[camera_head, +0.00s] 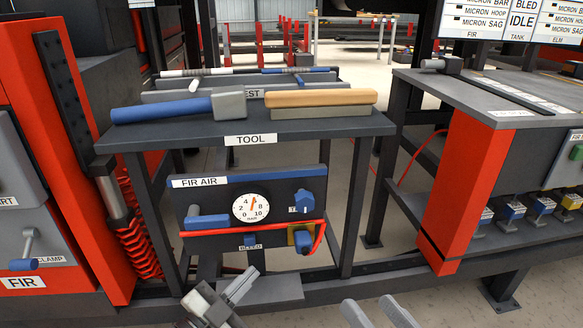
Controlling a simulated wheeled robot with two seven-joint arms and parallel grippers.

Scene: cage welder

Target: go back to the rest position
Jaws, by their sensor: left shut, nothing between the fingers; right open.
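My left gripper (232,289) is at the bottom of the head view, left of centre, in front of the tool stand's lower part. It is shut and holds nothing. My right gripper (369,304) is at the bottom edge, right of centre. Its two grey fingers are apart, with nothing between them. Most of both arms lies below the picture.
The TOOL stand (320,127) carries a blue-handled hammer (165,109) and a wooden-handled tool (320,99). Below hangs the FIR AIR panel (182,238) with its gauge (251,209). Red machine posts (468,190) flank the stand. Floor shows at lower right.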

